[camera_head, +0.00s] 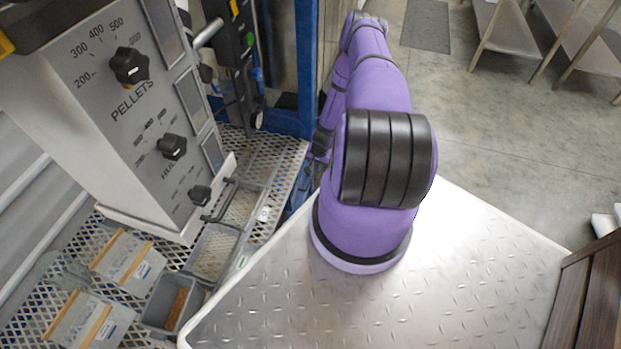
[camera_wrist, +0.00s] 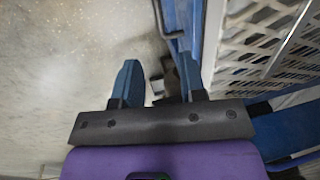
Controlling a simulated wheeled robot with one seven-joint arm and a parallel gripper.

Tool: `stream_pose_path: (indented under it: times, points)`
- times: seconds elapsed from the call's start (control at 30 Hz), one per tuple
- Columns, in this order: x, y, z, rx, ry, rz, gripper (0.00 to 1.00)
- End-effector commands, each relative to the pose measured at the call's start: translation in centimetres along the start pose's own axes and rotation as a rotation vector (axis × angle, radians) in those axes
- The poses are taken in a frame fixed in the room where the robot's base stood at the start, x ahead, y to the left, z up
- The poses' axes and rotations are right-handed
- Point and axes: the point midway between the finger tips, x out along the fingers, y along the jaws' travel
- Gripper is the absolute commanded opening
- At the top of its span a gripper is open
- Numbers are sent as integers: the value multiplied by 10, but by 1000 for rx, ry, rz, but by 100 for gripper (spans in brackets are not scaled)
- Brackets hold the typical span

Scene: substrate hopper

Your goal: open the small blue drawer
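I cannot make out a small blue drawer for certain in either view. A blue frame (camera_head: 306,70) stands behind the hopper panel, left of my purple arm. Blue metal parts (camera_wrist: 285,140) also show at the right of the wrist view, and it is unclear what they belong to. My gripper (camera_wrist: 158,74) has its two blue fingers spread apart, with nothing held between them. A blue upright with a dark bent handle or rod lies just beyond the fingers. In the head view my arm hides the gripper.
A grey hopper panel (camera_head: 150,110) with black knobs stands at the left above a perforated metal shelf (camera_head: 270,160). Grey bins, including one with brown contents (camera_head: 172,303), sit on the shelf. A grey perforated surface (camera_wrist: 265,45) lies right of my gripper. Open floor (camera_wrist: 60,80) lies left.

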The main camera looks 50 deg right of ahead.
Motion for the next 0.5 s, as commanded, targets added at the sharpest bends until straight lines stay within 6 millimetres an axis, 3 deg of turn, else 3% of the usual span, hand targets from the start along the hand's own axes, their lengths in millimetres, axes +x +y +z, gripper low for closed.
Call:
stream_pose_path:
  times: [0.5]
  points:
    - [75,0,2,-6,0,2,38]
